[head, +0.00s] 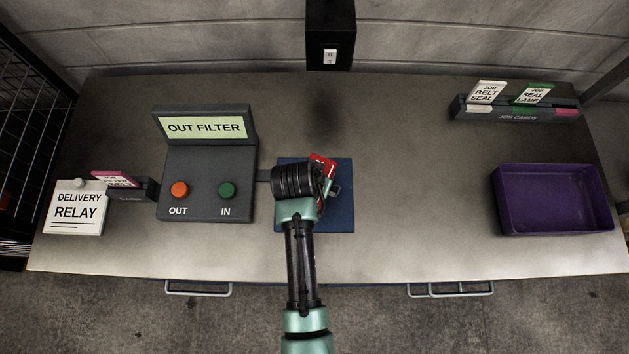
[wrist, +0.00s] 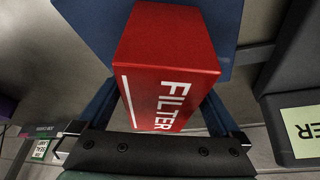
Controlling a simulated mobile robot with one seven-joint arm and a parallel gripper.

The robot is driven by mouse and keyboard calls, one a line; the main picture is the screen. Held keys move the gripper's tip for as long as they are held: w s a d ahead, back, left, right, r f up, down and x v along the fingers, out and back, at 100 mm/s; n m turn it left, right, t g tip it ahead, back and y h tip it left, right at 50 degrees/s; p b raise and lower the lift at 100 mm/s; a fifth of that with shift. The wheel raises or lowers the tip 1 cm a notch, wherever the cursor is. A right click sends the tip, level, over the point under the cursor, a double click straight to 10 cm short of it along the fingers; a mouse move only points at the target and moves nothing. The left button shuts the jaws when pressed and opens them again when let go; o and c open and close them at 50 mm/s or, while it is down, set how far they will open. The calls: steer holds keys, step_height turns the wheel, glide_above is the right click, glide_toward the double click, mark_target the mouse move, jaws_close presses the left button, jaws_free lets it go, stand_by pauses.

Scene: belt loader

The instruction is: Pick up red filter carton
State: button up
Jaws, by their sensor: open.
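The red filter carton (head: 322,161) rests on the blue mat (head: 343,221), partly hidden by my arm in the head view. In the wrist view the carton (wrist: 168,70) is large and close, with "FILTER" in white on its side. My gripper (head: 327,186) is above the mat at the carton. In the wrist view its fingers stand apart on the left and right of the carton, and the jaws are open. I cannot tell whether either finger touches it.
Left of the mat is a control box (head: 206,186) reading "OUT FILTER", with orange and green buttons. A purple tray (head: 553,231) is at the right, below a card rack (head: 517,114). A "DELIVERY RELAY" card (head: 77,208) stands far left. The table between mat and tray is clear.

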steer(key=shift+f, duration=0.2)
stand_by(0.4)
jaws_close()
stand_by(0.3)
